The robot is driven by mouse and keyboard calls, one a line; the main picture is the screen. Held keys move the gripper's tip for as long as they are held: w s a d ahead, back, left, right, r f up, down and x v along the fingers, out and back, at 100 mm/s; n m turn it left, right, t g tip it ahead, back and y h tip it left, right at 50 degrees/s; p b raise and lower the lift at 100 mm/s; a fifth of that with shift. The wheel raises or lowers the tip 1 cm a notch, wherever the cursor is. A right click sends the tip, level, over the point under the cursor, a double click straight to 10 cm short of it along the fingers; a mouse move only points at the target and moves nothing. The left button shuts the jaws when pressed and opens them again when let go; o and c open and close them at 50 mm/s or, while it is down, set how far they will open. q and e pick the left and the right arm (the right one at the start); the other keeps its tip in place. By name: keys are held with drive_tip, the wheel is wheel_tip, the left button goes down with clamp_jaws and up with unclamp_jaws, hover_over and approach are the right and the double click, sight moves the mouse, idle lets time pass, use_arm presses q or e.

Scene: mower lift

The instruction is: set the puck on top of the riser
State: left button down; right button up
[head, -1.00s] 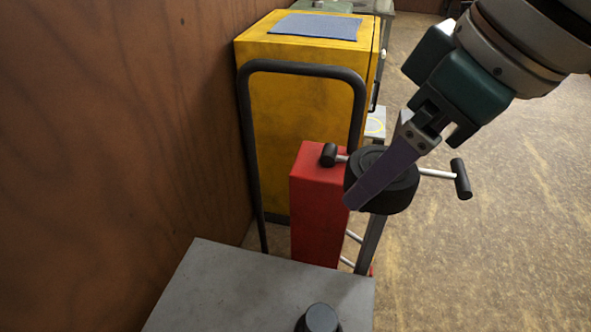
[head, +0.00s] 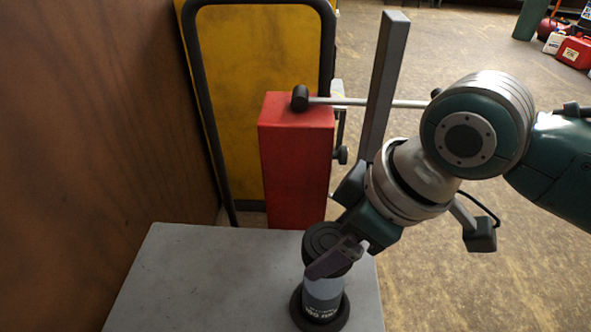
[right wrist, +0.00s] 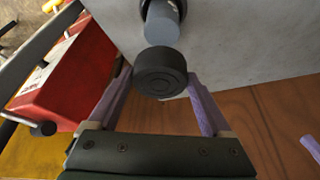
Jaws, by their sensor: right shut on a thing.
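The puck (head: 325,240) is a thick black disc with ring marks on its face. My right gripper (head: 335,262), with purple fingers, is shut on it over the grey stand. The riser (head: 322,292) is a blue-grey cylinder with lettering and a wide black foot, upright on the stand. The puck is right above the riser's top in the head view; I cannot tell whether they touch. In the right wrist view the puck (right wrist: 160,72) lies between the fingertips, with the riser (right wrist: 162,22) behind it. My left gripper is not in view.
The grey stand top (head: 200,285) is clear left of the riser. A wooden wall (head: 90,150) closes the left side.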

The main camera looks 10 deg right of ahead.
sight(327, 282)
wheel_tip(327, 282, down, 7)
drive_tip(key=shift+b, duration=1.2)
drive_tip(key=shift+f, duration=0.2)
drive_tip(key=o, duration=1.3)
drive_tip(key=shift+r, duration=0.1)
